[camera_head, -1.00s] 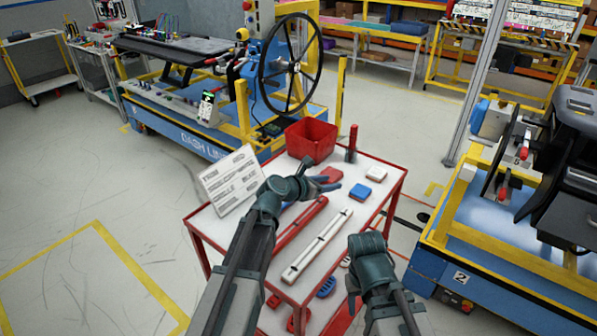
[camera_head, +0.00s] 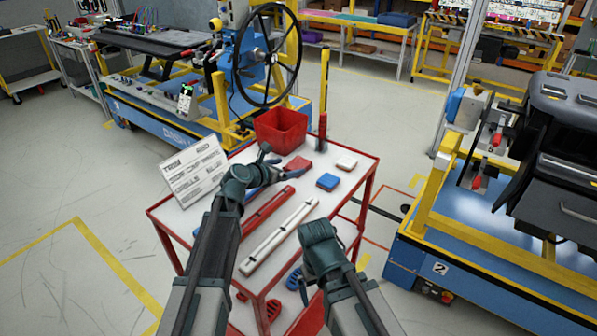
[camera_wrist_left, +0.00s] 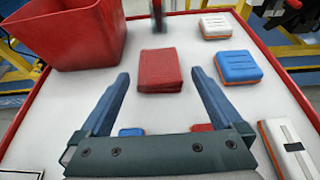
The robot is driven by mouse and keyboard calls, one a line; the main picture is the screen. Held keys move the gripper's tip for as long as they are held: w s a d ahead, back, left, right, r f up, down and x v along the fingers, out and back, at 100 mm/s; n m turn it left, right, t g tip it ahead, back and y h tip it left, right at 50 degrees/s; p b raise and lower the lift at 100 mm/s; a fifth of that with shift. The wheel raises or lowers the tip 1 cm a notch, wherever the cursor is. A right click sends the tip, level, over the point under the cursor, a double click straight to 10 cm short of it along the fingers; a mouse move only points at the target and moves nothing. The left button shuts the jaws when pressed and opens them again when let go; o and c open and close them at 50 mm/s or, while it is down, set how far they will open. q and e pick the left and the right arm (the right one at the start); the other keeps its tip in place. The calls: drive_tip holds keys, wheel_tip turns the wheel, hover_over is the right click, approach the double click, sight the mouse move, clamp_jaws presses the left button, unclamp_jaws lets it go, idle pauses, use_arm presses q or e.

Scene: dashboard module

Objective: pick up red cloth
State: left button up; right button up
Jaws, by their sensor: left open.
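The red cloth (camera_head: 298,163) is a small folded pad lying flat on the white top of the red-framed cart. In the left wrist view the red cloth (camera_wrist_left: 160,72) lies just ahead of the fingers and between their lines. My left gripper (camera_head: 273,164) is open and empty, to the left of the cloth in the head view. Its two blue-grey fingers also show in the left wrist view (camera_wrist_left: 158,80), apart from the cloth. My right gripper (camera_head: 322,248) hangs near the cart's front right side; its fingers are hidden.
A red bin (camera_head: 281,132) stands behind the cloth. A blue block (camera_head: 327,181) and a white block (camera_head: 346,163) lie to its right. A red upright tool (camera_head: 322,130) stands behind. A white strip (camera_head: 278,237) and a sign board (camera_head: 194,170) are nearby.

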sight(298, 164)
use_arm(q)
drive_tip(key=shift+x, duration=0.85)
drive_tip(key=b+x, duration=0.2)
drive_tip(key=x, duration=0.3)
drive_tip(key=shift+w+d, duration=0.1)
drive_tip(key=shift+d, duration=0.05)
drive_tip(key=shift+c, duration=0.6)
drive_tip(key=c, duration=1.3)
drive_tip(key=shift+r+p, duration=0.7)
drive_tip(key=shift+r, duration=0.1)
drive_tip(key=shift+s+r+p, duration=0.15)
drive_tip(key=shift+r+p, duration=0.45)
drive_tip(key=shift+p, duration=0.05)
drive_tip(key=shift+s+r+p, duration=0.2)
drive_tip(key=shift+r+p, duration=0.4)
drive_tip(key=shift+r, duration=0.05)
drive_tip(key=s+a, duration=0.2)
drive_tip(key=s, duration=0.2)
drive_tip(key=s+a, duration=0.2)
drive_tip(key=s, duration=0.3)
drive_tip(key=s+a+r+p, duration=0.1)
drive_tip(key=s+a, duration=0.1)
drive_tip(key=s, duration=0.3)
drive_tip(key=shift+s+a, duration=0.1)
drive_tip(key=shift+a, duration=0.05)
drive_tip(key=shift+r, duration=0.1)
